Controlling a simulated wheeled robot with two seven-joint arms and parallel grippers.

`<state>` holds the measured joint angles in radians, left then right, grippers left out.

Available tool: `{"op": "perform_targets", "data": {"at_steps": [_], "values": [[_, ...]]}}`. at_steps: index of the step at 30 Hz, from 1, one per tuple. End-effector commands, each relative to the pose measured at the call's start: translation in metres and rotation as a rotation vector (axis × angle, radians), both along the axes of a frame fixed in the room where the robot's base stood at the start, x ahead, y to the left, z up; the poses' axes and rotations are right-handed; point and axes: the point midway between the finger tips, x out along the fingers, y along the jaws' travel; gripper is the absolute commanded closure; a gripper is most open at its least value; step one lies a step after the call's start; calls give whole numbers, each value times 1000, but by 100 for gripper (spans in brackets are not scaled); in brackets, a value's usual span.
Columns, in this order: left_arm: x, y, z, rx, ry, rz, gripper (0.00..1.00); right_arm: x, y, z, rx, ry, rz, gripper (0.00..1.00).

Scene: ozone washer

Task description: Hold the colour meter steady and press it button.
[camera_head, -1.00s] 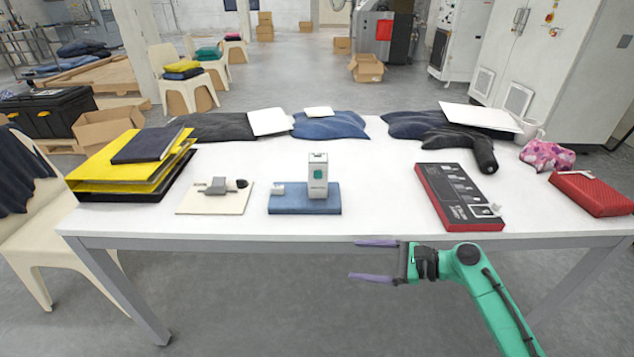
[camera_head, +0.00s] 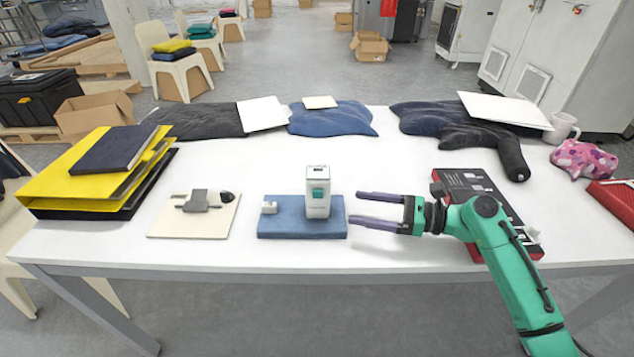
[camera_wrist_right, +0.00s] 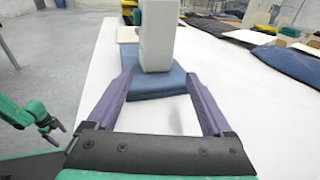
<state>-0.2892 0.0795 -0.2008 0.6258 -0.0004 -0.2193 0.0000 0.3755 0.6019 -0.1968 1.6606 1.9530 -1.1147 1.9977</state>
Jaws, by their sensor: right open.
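In the right wrist view the meter (camera_wrist_right: 158,35) stands ahead between the fingers, and nothing is held. The teal patch shows there as a piece on the meter's left side. My left gripper (camera_wrist_right: 55,132) shows only at the left of the wrist view, apart from the table.
A small white piece (camera_head: 269,207) lies on the cloth left of the meter. A cream board with a grey device (camera_head: 197,201) lies further left, beside yellow and black folders (camera_head: 90,185). A black and red box (camera_head: 465,185) lies behind my right arm. Dark and blue garments line the back.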

Motion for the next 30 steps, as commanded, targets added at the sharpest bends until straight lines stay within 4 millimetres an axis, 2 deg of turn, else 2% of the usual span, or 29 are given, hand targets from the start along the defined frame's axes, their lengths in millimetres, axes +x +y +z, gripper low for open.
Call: {"op": "perform_targets", "data": {"at_steps": [10, 12, 15, 20, 27, 30], "values": [[-20, 2, -24, 4, 33, 1, 5, 16, 55, -9, 1, -4, 3, 15], [-18, 2, -9, 3, 30, 1, 5, 20, 67, -2, 2, 1, 2, 15], [-13, 2, -4, 3, 22, 1, 5, 24, 80, -5, 2, 0, 2, 15], [-10, 2, -1, 2, 16, 1, 5, 27, 91, -9, 0, -1, 1, 15], [-10, 2, -2, 2, 15, 1, 5, 28, 92, -10, -2, -2, 1, 15], [-10, 2, -2, 2, 15, 1, 5, 28, 92, -10, -2, -2, 1, 50]]}}
